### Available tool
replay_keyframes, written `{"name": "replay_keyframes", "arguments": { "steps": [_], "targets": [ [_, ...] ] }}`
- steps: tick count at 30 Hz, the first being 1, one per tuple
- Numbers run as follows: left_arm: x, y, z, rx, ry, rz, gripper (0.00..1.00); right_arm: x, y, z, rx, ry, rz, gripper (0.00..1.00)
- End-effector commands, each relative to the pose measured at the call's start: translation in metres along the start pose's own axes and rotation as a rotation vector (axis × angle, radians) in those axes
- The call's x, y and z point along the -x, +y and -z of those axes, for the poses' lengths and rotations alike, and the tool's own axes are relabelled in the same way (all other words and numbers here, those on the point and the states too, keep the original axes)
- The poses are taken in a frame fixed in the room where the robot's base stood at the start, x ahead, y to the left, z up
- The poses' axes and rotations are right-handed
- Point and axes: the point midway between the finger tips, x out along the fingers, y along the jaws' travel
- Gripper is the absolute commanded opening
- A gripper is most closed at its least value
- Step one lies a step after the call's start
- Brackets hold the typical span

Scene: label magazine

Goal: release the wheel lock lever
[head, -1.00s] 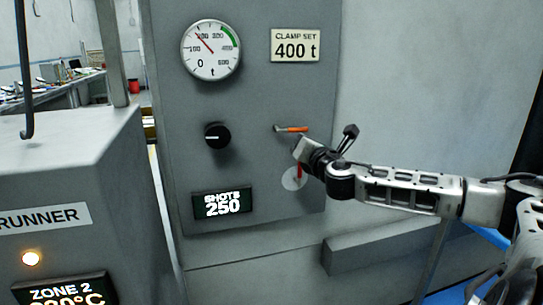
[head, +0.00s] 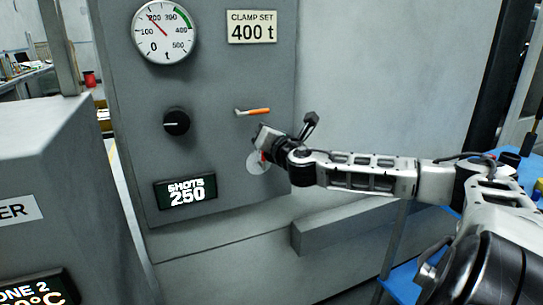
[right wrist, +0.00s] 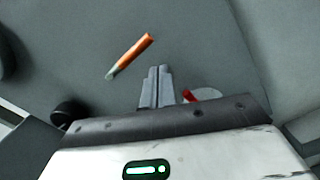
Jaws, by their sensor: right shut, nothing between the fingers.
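A lever with an orange handle (head: 257,111) sticks out about level from the grey panel, below the "CLAMP SET 400 t" plate. It also shows in the right wrist view (right wrist: 130,55), slanting, ahead and left of the fingertips. A red lever (head: 262,156) on a round white disc (head: 254,165) is lower on the panel, partly hidden by my right gripper (head: 264,134). No label names either one as a wheel lock. My right gripper's fingers (right wrist: 158,72) are together and empty, between the two levers and apart from the orange one. My left gripper is out of view.
The panel also bears a dial gauge (head: 165,31), a black knob (head: 176,122) and a "SHOTS 250" display (head: 186,191). A grey ledge (head: 345,222) juts out below my right arm. A grey cabinet (head: 60,150) stands at the left; a blue surface (head: 525,173) is at the right.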

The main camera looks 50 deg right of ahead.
Motion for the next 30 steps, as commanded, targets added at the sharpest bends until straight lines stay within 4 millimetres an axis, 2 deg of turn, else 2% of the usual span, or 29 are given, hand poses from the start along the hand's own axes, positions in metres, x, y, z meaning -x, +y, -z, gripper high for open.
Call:
{"name": "replay_keyframes", "arguments": {
  "steps": [1, 3, 5, 10, 21, 30],
  "targets": [
    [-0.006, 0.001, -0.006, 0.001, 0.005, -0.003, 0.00, 0.001, -0.006, 0.016, -0.001, 0.004, -0.001, 0.00],
    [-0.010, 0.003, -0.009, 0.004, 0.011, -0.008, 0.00, 0.003, -0.010, 0.030, -0.003, 0.007, -0.004, 0.00],
    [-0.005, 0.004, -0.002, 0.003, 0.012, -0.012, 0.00, 0.010, -0.008, 0.020, 0.010, 0.006, -0.003, 0.00],
    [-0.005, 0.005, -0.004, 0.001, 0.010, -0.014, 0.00, 0.029, -0.006, 0.022, 0.011, 0.009, -0.007, 0.00],
    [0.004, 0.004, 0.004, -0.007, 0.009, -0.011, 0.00, 0.071, -0.005, 0.017, 0.004, 0.008, -0.007, 0.00],
    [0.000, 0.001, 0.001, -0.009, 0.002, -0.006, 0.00, 0.100, -0.008, 0.019, 0.000, 0.006, -0.004, 0.00]
  ]
}}
